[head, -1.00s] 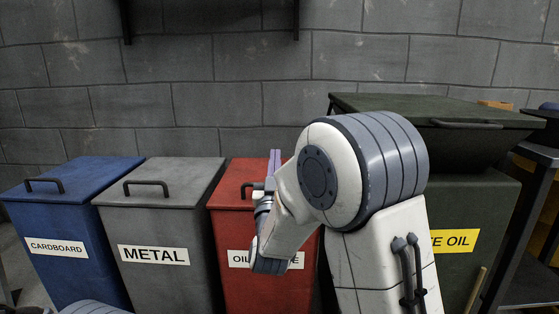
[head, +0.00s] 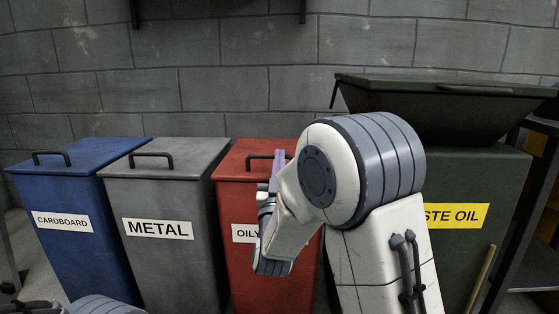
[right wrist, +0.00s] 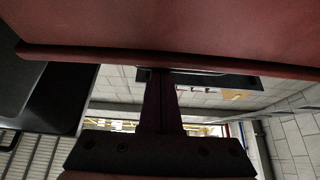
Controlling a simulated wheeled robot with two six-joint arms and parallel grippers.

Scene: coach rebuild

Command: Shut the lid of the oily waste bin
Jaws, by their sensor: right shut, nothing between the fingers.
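The oily waste bin (head: 250,262) is red, its white label partly hidden behind my right arm. Its lid (head: 237,163) has a black handle and looks flat and level in the head view; I cannot tell whether a small gap is left. My right gripper (head: 279,163) points upward at the lid's front edge, with its fingers together and empty. In the right wrist view, the fingers (right wrist: 161,103) are shut beside the bin's red panel and its protruding lip (right wrist: 100,56); contact is unclear. My left gripper is not in view.
A grey METAL bin (head: 165,270) and a blue CARDBOARD bin (head: 75,262) stand to the left, lids down. A green waste oil bin (head: 470,245) stands to the right, partly behind my right arm. A block wall (head: 225,85) is behind them.

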